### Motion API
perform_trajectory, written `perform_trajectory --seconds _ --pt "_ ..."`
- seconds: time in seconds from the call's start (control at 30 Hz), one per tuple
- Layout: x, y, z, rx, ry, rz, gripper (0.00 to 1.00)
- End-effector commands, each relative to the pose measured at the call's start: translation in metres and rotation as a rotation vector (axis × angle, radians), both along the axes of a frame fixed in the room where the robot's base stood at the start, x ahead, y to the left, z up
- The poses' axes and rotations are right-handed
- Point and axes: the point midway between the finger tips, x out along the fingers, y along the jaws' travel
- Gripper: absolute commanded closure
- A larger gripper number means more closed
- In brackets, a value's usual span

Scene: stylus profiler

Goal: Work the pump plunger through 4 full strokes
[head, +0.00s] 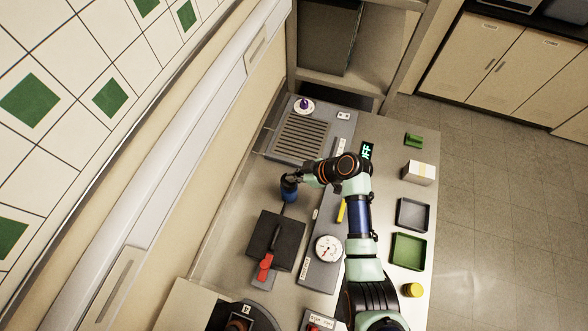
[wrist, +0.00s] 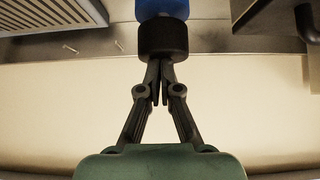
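The pump is an upright blue cylinder (head: 289,192) with a dark top, left of my arm in the head view. In the wrist view its blue part (wrist: 160,8) shows at the top edge, with a wide black knob or cap (wrist: 170,40) against it. My gripper (wrist: 160,72) has its fingers nearly together at the edge of the black part. No wide object shows between them, and the very tips are partly hidden by it. In the head view my gripper (head: 297,178) is at the pump's top. I cannot tell how far the plunger is pushed in.
A dark block with a red-handled lever (head: 266,262) stands near the pump, and a round dial gauge (head: 328,249) is right of it. A ribbed grey plate (head: 302,138) lies behind. A grey tray (head: 412,214) and green tray (head: 408,251) lie right of my arm.

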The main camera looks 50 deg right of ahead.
Motion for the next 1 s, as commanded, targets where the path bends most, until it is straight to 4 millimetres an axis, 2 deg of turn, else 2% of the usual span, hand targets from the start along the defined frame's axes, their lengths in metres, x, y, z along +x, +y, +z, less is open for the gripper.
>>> perform_trajectory --seconds 0.03,0.17,0.37,0.43,0.7,0.8,1.0 --pt "-0.003 0.002 -0.007 0.004 0.013 -0.001 1.00" --pt "-0.003 0.002 0.000 0.004 0.013 0.000 1.00" --pt "0.001 0.003 0.047 0.000 0.005 0.005 1.00" --pt "-0.010 -0.003 0.050 -0.002 0.002 0.002 1.00" --pt "-0.049 -0.020 0.094 -0.003 -0.001 0.003 1.00" --pt "-0.058 -0.023 0.103 -0.001 -0.001 0.003 1.00" --pt "-0.064 -0.025 0.111 -0.001 0.001 0.006 1.00"
